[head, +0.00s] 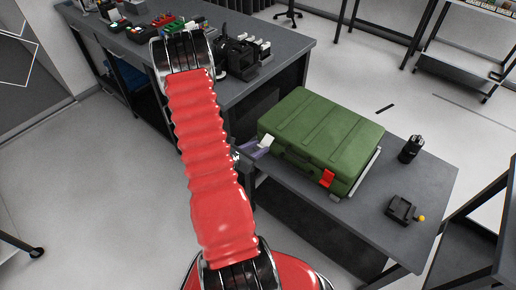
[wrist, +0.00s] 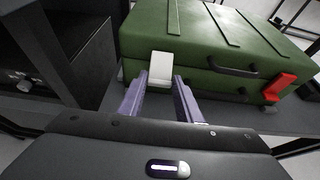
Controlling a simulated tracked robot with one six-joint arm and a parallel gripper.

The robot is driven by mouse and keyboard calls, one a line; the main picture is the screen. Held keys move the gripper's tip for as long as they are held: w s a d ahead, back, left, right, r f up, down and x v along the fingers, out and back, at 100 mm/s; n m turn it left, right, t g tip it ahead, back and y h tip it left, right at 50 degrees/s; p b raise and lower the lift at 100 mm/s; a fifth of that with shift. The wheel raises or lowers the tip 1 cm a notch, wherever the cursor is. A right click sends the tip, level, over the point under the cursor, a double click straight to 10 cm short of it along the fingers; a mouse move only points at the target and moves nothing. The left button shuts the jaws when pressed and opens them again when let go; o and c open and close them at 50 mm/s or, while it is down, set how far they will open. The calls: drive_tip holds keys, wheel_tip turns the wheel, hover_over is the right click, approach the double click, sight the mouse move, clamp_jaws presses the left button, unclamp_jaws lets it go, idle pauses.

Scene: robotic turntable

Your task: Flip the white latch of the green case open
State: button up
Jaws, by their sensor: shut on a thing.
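The green case (head: 320,130) lies flat and closed on the grey table. Its white latch (head: 266,139) is on the front side near the left corner, and shows more clearly in the wrist view (wrist: 161,65). My gripper (head: 254,151) is at this corner, its two purple fingers reaching to the latch. In the wrist view my gripper (wrist: 159,82) has one finger on each side of the latch's lower part and is shut on it. The fingers partly hide the latch's lower edges. I cannot tell how far the latch is turned.
A red latch (head: 327,178) and a dark handle (wrist: 232,68) are also on the case front. On the table (head: 423,210) to the right stand a black cylinder (head: 411,149) and a small black device (head: 402,210). A dark workbench (head: 275,65) with tools stands behind on the left.

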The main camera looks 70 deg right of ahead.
drive_tip(key=shift+s+d+r+t+y, duration=0.15)
drive_tip(key=shift+r+t+y, duration=0.45)
drive_tip(key=shift+r+y, duration=0.55)
drive_tip(key=shift+f, duration=0.15)
drive_tip(key=o, duration=1)
drive_tip(key=shift+o, duration=0.2)
drive_tip(key=v, duration=1.4)
drive_tip(key=shift+d, duration=0.15)
